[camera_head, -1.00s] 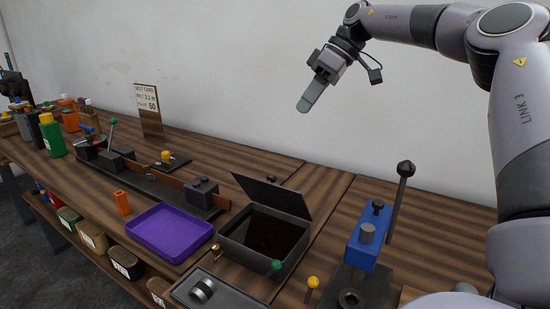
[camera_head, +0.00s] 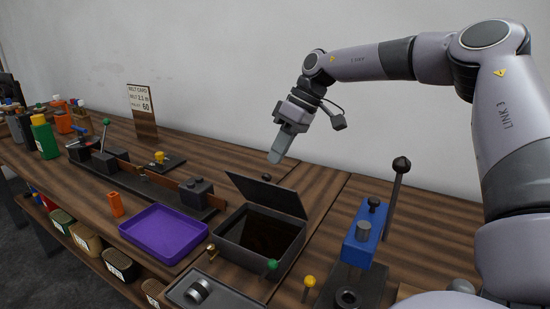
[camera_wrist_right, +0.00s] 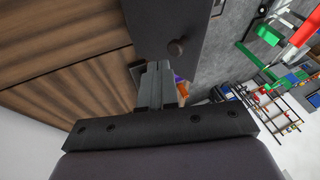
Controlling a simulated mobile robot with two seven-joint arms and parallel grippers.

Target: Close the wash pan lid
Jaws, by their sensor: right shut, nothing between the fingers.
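The wash pan (camera_head: 233,241) is a dark grey box with dark contents, on the bench at the centre of the head view. Its lid (camera_head: 266,194) stands open, tilted up from the back edge. My right gripper (camera_head: 274,161) is shut and empty, a little above and behind the raised lid, apart from it in the head view. In the right wrist view the gripper fingers (camera_wrist_right: 155,88) are together, with the dark lid (camera_wrist_right: 170,25) beyond them and a round knob on it. My left gripper is not in view.
A purple tray (camera_head: 128,232) lies left of the pan and a grey tray (camera_head: 173,293) in front. A blue press (camera_head: 357,245) with an upright lever stands to the right. A green-knobbed post (camera_head: 271,266) stands near the pan's front corner. The wall is behind the bench.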

